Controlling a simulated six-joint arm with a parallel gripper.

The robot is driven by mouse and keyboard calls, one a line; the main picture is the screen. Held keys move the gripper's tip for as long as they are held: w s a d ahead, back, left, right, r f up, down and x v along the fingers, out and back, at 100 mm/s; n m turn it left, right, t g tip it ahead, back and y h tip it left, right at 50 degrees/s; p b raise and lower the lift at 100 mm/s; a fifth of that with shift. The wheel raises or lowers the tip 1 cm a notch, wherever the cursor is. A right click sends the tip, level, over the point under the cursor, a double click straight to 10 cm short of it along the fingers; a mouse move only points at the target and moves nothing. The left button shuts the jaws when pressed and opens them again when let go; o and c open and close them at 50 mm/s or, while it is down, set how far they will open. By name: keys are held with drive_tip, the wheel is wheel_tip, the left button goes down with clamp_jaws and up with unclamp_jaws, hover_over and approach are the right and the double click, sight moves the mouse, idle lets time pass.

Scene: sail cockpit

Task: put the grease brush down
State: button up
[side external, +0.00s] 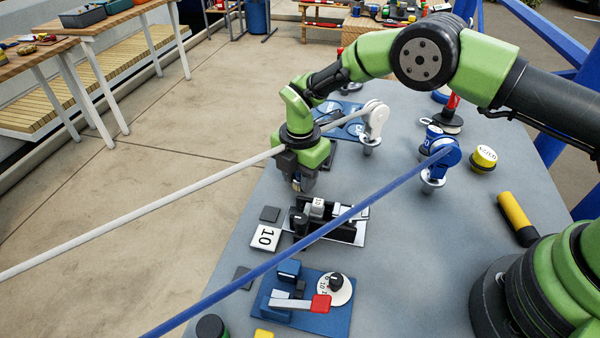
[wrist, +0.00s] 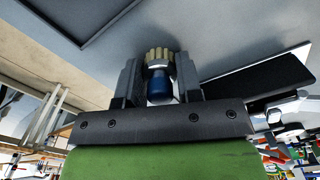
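The grease brush (wrist: 158,86) is between the two fingers of my gripper (wrist: 158,78) in the wrist view. It has a blue handle, a grey collar and cream bristles that point out past the fingertips. My gripper appears shut on it. In the side view my gripper (side external: 299,184) points down above the far left part of the grey table (side external: 390,240), near its left edge.
A blue-based lever unit (side external: 310,304) is nearer. Grey and blue ropes (side external: 150,222) cross the view. Winch-like blue parts (side external: 438,158) and a yellow-black cylinder (side external: 517,218) are at right.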

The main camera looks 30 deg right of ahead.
drive_tip(key=o, duration=0.4)
drive_tip(key=shift+r, duration=0.15)
wheel_tip(320, 180, up, 12)
drive_tip(key=s+d+r+m+t+y, duration=0.1)
drive_tip(key=s+d+r+m+t, duration=0.2)
drive_tip(key=r+m, duration=0.45)
drive_tip(key=s+d+r+m+y, duration=0.1)
drive_tip(key=s+d+r+m, duration=0.35)
drive_tip(key=r, duration=0.55)
drive_tip(key=s+d+m+t, duration=0.2)
drive_tip(key=s+m, duration=0.5)
drive_tip(key=s, duration=0.2)
drive_tip(key=s+d+r+m+t, duration=0.1)
drive_tip(key=s+d+m+t, duration=0.1)
drive_tip(key=s+m, duration=0.5)
drive_tip(key=shift+s, duration=1.15)
